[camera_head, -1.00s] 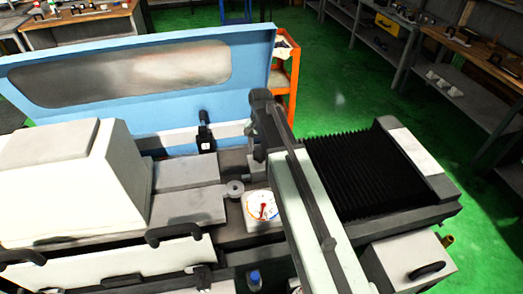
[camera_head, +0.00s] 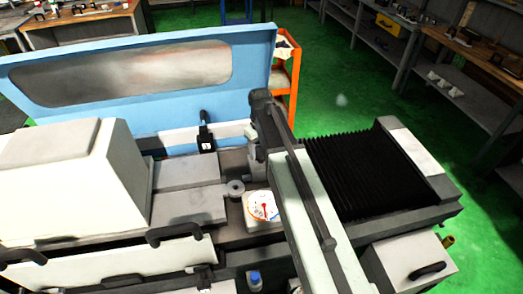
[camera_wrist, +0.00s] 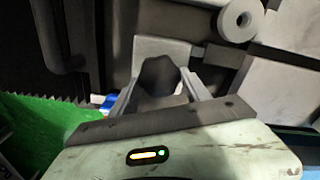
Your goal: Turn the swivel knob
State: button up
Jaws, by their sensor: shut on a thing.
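The swivel knob (camera_wrist: 160,74) is a dark, faceted knob in the middle of the wrist view, in front of a light grey block (camera_wrist: 162,47). My gripper (camera_wrist: 160,84) has one finger on each side of it and is shut on it. In the head view my arm reaches over the right part of the grinder bed; the knob cannot be made out there.
The blue hood (camera_head: 255,65) stands behind, black bellows (camera_head: 365,175) lie to the right. A white ring-shaped part (camera_wrist: 240,19) is at the upper right of the wrist view.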

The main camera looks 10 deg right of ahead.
aim_at(260, 152)
jog(key=shift+n, duration=1.1)
jog(key=o, duration=1.4)
notch_tip(260, 152, up, 8)
jog(key=p, duration=0.8)
jog(key=shift+f, duration=0.15)
